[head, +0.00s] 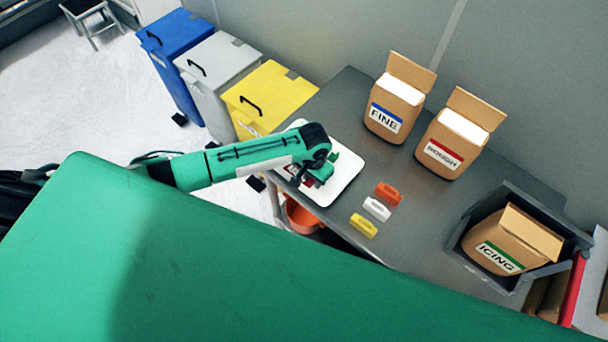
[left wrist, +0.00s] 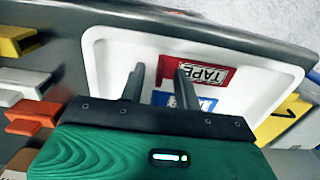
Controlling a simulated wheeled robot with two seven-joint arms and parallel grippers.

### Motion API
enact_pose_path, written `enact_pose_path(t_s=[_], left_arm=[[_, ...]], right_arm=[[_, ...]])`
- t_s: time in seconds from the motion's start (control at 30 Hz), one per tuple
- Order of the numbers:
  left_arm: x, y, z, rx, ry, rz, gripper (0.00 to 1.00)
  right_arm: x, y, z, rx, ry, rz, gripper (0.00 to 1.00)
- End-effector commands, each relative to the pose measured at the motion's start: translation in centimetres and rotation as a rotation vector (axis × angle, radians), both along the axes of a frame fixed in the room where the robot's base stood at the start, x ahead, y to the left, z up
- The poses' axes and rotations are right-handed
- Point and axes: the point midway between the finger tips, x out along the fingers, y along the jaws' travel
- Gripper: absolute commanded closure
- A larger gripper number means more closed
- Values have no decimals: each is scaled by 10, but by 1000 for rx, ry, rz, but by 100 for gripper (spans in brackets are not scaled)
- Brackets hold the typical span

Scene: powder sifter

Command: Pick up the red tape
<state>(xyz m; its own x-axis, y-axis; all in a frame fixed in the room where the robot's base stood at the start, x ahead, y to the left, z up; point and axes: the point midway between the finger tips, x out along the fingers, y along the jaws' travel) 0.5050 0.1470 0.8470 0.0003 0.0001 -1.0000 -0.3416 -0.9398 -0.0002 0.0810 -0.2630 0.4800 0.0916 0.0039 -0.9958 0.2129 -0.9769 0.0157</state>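The red tape (left wrist: 216,75), a flat piece with a white label reading TAPE, lies in the white tray (left wrist: 95,50). A blue-labelled piece (left wrist: 206,102) lies beside it, partly hidden by my gripper. My left gripper (left wrist: 158,80) is open above the tray, its fingers apart. One finger overlaps the tape in the left wrist view, and the tape's left end shows between the fingers. I cannot tell whether they touch. In the head view, my left gripper (head: 308,181) covers much of the tray (head: 345,183). My right gripper is not in view.
Orange (head: 389,194), white (head: 376,209) and yellow (head: 363,226) handled blocks sit right of the tray on the grey table (head: 420,225). Paper bags (head: 395,105) stand behind; another bag (head: 505,240) is in a dark bin. Lidded bins (head: 270,95) stand beyond the table's left edge.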

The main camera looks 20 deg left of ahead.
Motion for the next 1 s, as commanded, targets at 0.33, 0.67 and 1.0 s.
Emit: enact_pose_path(t_s=[0.33,0.67,1.0], left_arm=[[0,0,0,0,0,0,100],[0,0,0,0,0,0,100],[1,0,17,-1,-3,-1,100]], right_arm=[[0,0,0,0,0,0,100],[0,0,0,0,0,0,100],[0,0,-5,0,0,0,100]])
